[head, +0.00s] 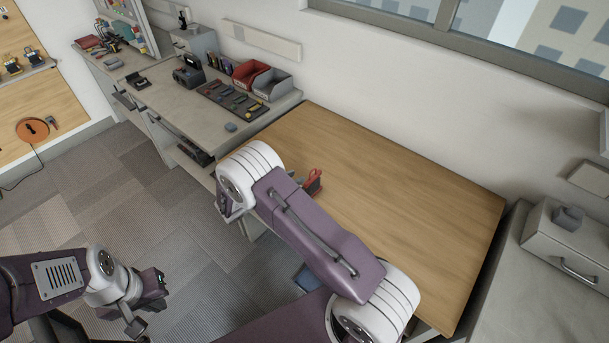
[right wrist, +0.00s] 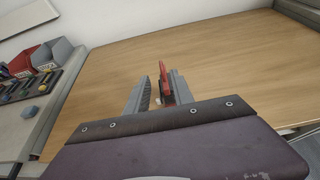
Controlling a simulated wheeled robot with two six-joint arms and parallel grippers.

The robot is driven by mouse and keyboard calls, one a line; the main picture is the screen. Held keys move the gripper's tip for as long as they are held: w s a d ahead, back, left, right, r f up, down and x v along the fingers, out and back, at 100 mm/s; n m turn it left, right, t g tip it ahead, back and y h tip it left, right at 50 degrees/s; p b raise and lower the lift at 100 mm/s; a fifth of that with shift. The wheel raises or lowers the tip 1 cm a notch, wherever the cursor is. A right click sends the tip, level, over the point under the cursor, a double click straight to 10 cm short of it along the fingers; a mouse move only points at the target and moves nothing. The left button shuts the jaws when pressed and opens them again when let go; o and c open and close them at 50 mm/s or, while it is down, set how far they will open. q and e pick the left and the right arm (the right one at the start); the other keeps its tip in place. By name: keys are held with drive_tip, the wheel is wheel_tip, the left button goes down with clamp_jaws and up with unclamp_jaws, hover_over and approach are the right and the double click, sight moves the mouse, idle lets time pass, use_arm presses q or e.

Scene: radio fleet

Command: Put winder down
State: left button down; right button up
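A small red upright piece, which I take to be the winder (head: 314,182), is at the left part of the wooden table top. In the right wrist view the red winder (right wrist: 164,80) stands between my right gripper's fingers (right wrist: 161,92), close to the right finger, with a gap to the left finger. The right fingers look apart, and its lower part is partly hidden. In the head view my right gripper (head: 303,178) is mostly behind my arm. My left gripper (head: 150,305) is over the floor at lower left, away from the table; its finger opening is unclear.
The wooden table (head: 420,200) is otherwise clear. Left of it a grey bench (head: 165,98) holds red and grey bins (head: 250,72) and a dark tool mat (head: 222,102). A grey drawer box (head: 565,240) stands at right. An orange disc (head: 32,129) hangs on the pegboard.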

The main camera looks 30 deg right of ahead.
drive_tip(key=s+a+r+m+g+y, duration=0.1)
drive_tip(key=s+a+m+y, duration=0.1)
drive_tip(key=s+m+y, duration=0.2)
drive_tip(key=s+a+r+m+g+y, duration=0.1)
drive_tip(key=s+a+r+m+y, duration=0.1)
drive_tip(key=s+m, duration=0.9)
drive_tip(key=s+a+r+m+g+y, duration=0.1)
drive_tip(key=s+a+r+m+y, duration=0.1)
drive_tip(key=s+m+y, duration=0.4)
drive_tip(key=shift+s+a+m+g+y, duration=0.4)
drive_tip(key=shift+s+a+m, duration=0.35)
drive_tip(key=shift+m, duration=0.25)
drive_tip(key=shift+r, duration=0.15)
